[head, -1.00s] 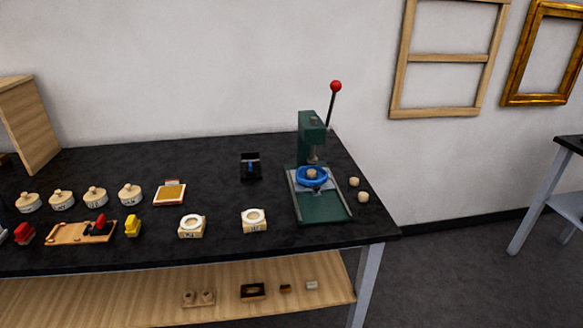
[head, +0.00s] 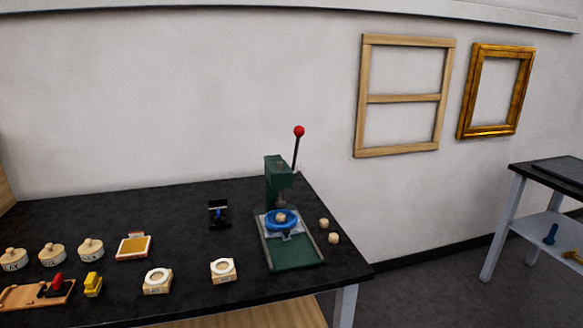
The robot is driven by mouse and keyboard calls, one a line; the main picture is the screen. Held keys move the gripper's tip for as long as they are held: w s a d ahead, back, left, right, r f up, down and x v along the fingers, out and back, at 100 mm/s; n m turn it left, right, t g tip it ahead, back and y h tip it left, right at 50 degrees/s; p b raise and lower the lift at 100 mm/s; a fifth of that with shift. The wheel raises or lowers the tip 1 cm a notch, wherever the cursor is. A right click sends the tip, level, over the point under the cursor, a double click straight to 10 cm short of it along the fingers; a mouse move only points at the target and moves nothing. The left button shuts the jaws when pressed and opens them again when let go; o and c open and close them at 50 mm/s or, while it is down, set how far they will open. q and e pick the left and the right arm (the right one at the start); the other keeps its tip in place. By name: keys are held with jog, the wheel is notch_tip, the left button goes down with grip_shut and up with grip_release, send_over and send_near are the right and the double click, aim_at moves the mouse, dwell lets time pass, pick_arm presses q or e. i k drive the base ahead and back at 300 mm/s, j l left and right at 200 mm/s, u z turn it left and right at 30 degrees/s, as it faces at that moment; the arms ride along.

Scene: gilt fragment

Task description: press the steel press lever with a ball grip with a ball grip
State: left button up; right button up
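The press lever (head: 297,150) is a thin dark rod with a red ball grip (head: 299,131) on top. It stands nearly upright, leaning slightly right, at the back of the green press (head: 277,186). The press stands near the right end of the black table. Under its head a blue ring-shaped holder (head: 270,221) carries a small pale round piece (head: 281,217). Neither of my grippers shows in the head view.
Two pale balls (head: 333,238) lie right of the press. Two pale blocks with white rings (head: 223,269), a small black stand (head: 218,213) and lidded pots (head: 52,254) are to the left. Frames (head: 405,98) hang on the wall. A second table (head: 545,190) stands right.

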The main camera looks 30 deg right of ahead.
aim_at(300, 131)
jog(key=i+l, duration=0.15)
jog(key=l, duration=0.4)
jog(key=i+l+u, duration=0.1)
jog(key=l, duration=0.45)
jog(key=i+l+u, duration=0.1)
jog(key=l, duration=0.5)
jog(key=i+l, duration=0.1)
jog(key=l, duration=0.45)
jog(key=i+l+u, duration=0.1)
jog(key=l, duration=0.5)
